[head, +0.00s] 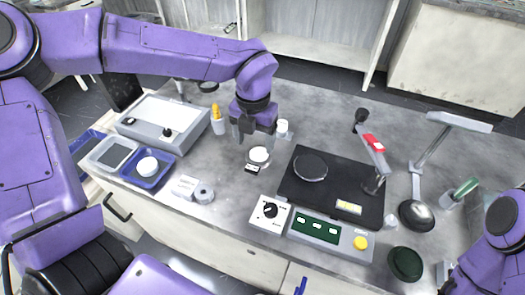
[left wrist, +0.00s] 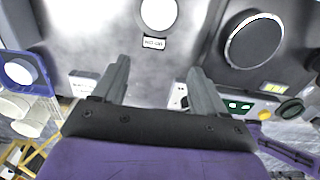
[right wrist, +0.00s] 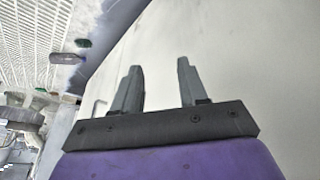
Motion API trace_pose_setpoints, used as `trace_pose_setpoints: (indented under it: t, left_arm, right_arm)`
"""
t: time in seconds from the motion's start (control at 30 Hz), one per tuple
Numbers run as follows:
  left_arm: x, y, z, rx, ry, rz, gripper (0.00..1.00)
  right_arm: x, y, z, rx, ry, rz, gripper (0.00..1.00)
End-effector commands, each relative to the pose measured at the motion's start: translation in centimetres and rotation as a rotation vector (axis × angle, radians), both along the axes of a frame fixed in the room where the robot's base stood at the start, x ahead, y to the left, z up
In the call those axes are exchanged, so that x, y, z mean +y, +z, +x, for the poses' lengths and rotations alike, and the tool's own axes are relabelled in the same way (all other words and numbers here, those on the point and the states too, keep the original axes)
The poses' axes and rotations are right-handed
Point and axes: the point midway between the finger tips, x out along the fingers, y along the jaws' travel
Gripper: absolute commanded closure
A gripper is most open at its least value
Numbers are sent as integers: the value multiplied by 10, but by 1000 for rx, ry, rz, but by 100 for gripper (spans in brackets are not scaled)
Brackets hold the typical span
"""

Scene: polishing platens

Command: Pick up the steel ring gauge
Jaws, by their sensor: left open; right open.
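A pale round piece (head: 259,155) with a small dark-edged label (head: 252,168) beside it lies on the grey bench and seems to be the steel ring gauge. I cannot make out a hole in it. In the left wrist view the piece (left wrist: 158,14) is cut by the top edge, with the label (left wrist: 154,43) below it. My left gripper (head: 255,141) is open and empty, pointing down just behind and above the piece, apart from it. Its spread fingers (left wrist: 158,68) show in the left wrist view. My right gripper (right wrist: 160,65) is open and empty, away from the piece.
A black platen base (head: 290,188) with a round disc and lever stands to the right. A white knob box (head: 268,214) is in front. A white cup (head: 282,128) stands close to the left gripper.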

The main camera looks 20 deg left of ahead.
Motion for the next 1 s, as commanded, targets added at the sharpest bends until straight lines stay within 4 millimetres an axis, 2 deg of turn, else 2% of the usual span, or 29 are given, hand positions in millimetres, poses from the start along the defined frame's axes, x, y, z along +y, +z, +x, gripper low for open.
trace_pose_setpoints:
  t: [0.1,0.37,0.53,0.63,0.83,0.87,1.0]
  left_arm:
    - [2,-25,-2,7,1,2,28]
    - [5,-60,0,5,2,2,28]
    - [9,-91,2,5,0,3,28]
    - [9,-100,2,3,0,1,28]
    - [9,-101,2,2,0,1,28]
    - [9,-101,2,2,0,1,31]
    - [9,-101,2,2,0,1,76]
  right_arm:
    - [0,-3,0,1,0,0,57]
    - [0,-4,0,1,0,1,57]
    - [0,-4,0,1,0,1,57]
    - [0,-5,0,1,0,1,57]
    - [0,-5,0,1,0,1,57]
    - [0,-5,0,1,0,1,57]
    - [0,-5,0,0,0,0,57]
